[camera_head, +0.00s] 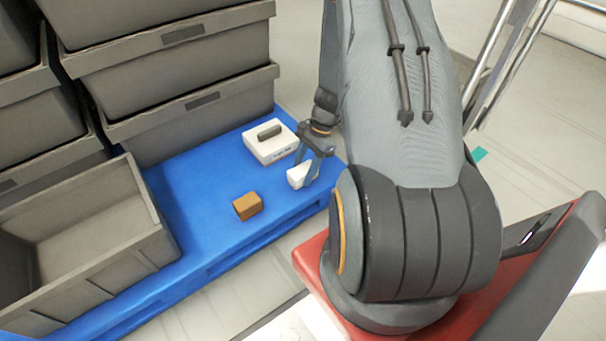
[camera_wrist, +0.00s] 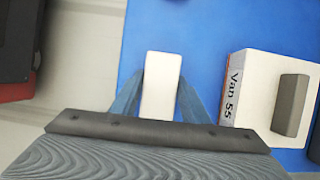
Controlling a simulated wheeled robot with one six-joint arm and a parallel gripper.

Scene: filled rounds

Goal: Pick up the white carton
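The small white carton (camera_head: 299,175) is a plain block near the right edge of the blue pallet. In the wrist view the white carton (camera_wrist: 161,85) lies between the two fingers of my gripper (camera_wrist: 161,82). One finger is on each side, close against it. I cannot tell whether both fingers press on it. In the head view my gripper (camera_head: 314,163) reaches down over the carton and partly hides it. I cannot tell whether the carton rests on the pallet or is slightly raised.
A white box (camera_head: 283,153) with a grey top piece and printed label stands close beside the carton. A brown block (camera_head: 247,206) lies on the blue pallet (camera_head: 200,215). Grey crates (camera_head: 190,95) are stacked behind, and an open grey crate (camera_head: 125,235) stands left.

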